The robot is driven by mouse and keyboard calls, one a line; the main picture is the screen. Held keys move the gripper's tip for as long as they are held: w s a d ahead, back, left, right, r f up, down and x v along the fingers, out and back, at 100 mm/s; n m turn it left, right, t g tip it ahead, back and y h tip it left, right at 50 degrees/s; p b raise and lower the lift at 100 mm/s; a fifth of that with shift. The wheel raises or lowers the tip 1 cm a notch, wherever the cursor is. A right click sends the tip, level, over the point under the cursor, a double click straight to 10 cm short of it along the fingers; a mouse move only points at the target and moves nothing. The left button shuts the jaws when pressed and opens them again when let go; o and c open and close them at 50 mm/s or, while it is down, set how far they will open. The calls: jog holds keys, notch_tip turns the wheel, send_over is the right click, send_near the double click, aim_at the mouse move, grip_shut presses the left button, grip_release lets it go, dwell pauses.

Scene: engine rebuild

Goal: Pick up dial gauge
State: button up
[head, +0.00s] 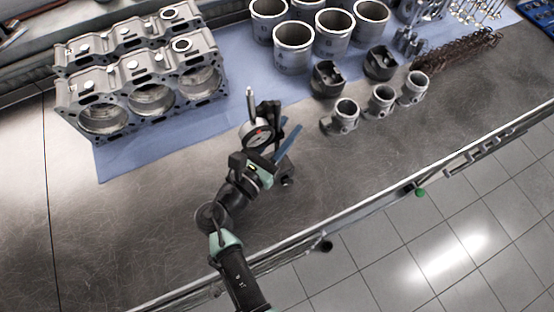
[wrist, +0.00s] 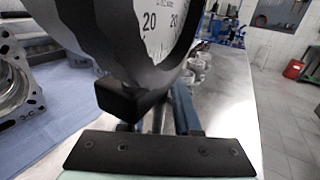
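The dial gauge (head: 257,134) has a round white face, a dark rim and a metal stem pointing up in the head view. It is just beyond my gripper, above the steel bench. In the wrist view the gauge (wrist: 158,22) fills the upper middle, very close, with part of its face and numbers showing. My gripper (head: 262,163) is right at the gauge. In the wrist view its dark plate with screws lies along the bottom. The gauge and dark parts hide the fingertips, so I cannot tell whether they are closed or touching it.
Blue bars (head: 287,138) and a dark block (head: 285,174) are close beside the gauge. An engine block (head: 140,82) sits on a blue mat (head: 130,164) at the left. Cylinder liners (head: 292,48) and pistons (head: 345,112) stand at the back right. The front left bench (head: 150,235) is clear.

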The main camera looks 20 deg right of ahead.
grip_shut()
dwell(0.9)
jog(key=shift+w+r, duration=0.1)
jog(key=shift+r, duration=0.1)
